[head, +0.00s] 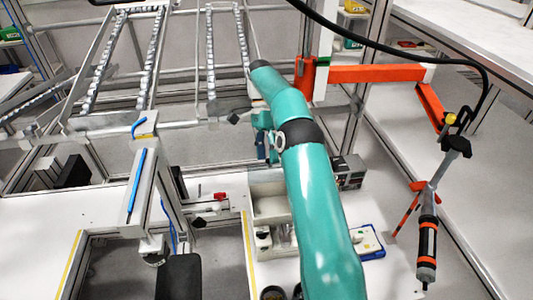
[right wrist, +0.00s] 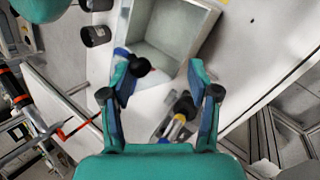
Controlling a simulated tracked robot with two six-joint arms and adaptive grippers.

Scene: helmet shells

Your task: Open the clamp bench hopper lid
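A pale grey box (head: 270,207) stands on the white bench left of my right arm, and may be the clamp bench hopper. In the right wrist view a pale box (right wrist: 180,22) with a raised rim and recessed grey inside lies beyond the fingertips. I cannot make out a separate lid or its handle. My right gripper (right wrist: 160,72) is open, its two teal and blue fingers spread with nothing held between them. In the head view my right gripper (head: 263,148) hangs above the box, partly hidden by its arm. My left gripper is not in view.
A hanging screwdriver (head: 427,250) is at right. A metal frame with roller rails (head: 155,60) stands at the back left. A blue-edged case (head: 369,242) lies right of my arm.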

